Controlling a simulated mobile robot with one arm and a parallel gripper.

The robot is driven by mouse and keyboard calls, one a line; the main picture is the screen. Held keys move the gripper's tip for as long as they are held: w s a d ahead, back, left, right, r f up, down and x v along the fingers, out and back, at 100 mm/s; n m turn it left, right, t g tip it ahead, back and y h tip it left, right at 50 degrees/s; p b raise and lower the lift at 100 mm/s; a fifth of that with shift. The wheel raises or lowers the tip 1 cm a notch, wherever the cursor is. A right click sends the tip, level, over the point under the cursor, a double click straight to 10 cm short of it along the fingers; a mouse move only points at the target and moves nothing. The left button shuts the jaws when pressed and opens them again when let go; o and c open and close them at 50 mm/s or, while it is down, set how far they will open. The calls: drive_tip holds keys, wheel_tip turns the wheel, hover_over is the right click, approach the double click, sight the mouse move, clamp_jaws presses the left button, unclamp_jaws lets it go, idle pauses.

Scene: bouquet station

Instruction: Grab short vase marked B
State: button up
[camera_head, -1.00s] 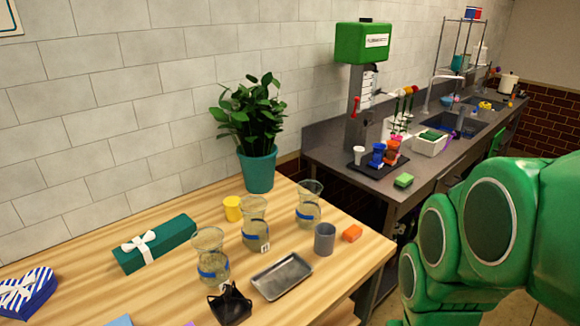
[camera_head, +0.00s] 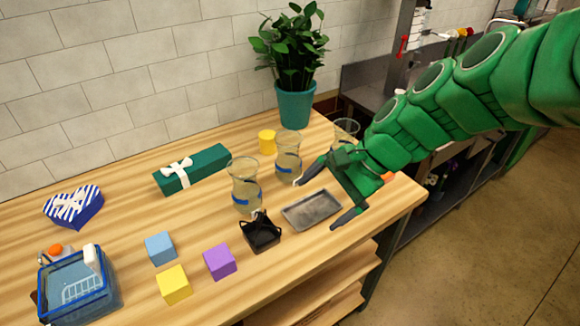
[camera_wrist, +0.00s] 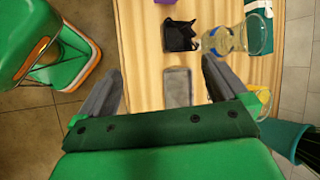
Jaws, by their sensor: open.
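Three clear glass vases with blue bands stand on the wooden table: a left vase (camera_head: 245,190), a middle vase (camera_head: 288,163) and a right vase (camera_head: 346,129), partly hidden by my arm. I cannot read a B on any of them. My gripper (camera_head: 318,206) is open and empty, above the grey tray, right of the left and middle vases. In the wrist view my gripper (camera_wrist: 160,66) has its fingers spread with the grey tray between them, and one glass vase (camera_wrist: 226,40) lies beyond the right finger.
Near the vases are the grey tray (camera_head: 312,209), a black cat-eared holder (camera_head: 261,232) and a yellow cup (camera_head: 267,142). A potted plant (camera_head: 294,105) stands behind. A green gift box (camera_head: 192,169), colored cubes (camera_head: 173,284) and a blue basket (camera_head: 80,285) are leftward.

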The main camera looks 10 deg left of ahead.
drive_tip(key=w+a+m+t+y, duration=0.1)
drive_tip(key=w+a+m+y, duration=0.15)
drive_tip(key=w, duration=0.45)
drive_tip(key=w+a+m+y, duration=0.1)
drive_tip(key=w+a+m, duration=0.25)
drive_tip(key=w, duration=0.35)
drive_tip(key=m+t+y, duration=0.2)
drive_tip(key=m+t, duration=0.1)
drive_tip(key=m, duration=0.4)
approach(278, 141)
drive_tip(key=shift+x, duration=3.35)
drive_tip(key=shift+d, duration=0.1)
clamp_jaws()
drive_tip(key=shift+r, duration=0.1)
